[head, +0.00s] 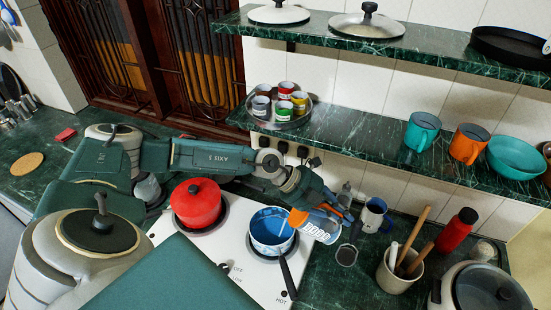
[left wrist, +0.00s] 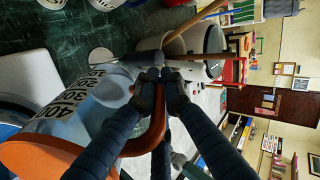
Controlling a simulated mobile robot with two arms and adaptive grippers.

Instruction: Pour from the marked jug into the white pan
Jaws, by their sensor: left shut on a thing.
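The clear marked jug (head: 318,229), with an orange rim and printed numbers, is tilted well over to the left, its lip above the pan. A pale streak below the lip may be liquid. The small white-and-blue pan (head: 271,230) with a dark handle stands on the white stove beneath it. My left gripper (head: 333,209) is at the jug's upper right side. In the left wrist view, its fingers (left wrist: 160,86) are shut on the jug's orange handle (left wrist: 156,130), and the numbered wall (left wrist: 66,104) shows beside them. My right gripper is not in view.
A red lidded pot (head: 197,205) is left of the pan on the white stove (head: 187,243). A blue-and-white mug (head: 373,214), a utensil crock (head: 400,270) and a red bottle (head: 456,230) stand to the right. A green shelf (head: 350,130) overhangs behind.

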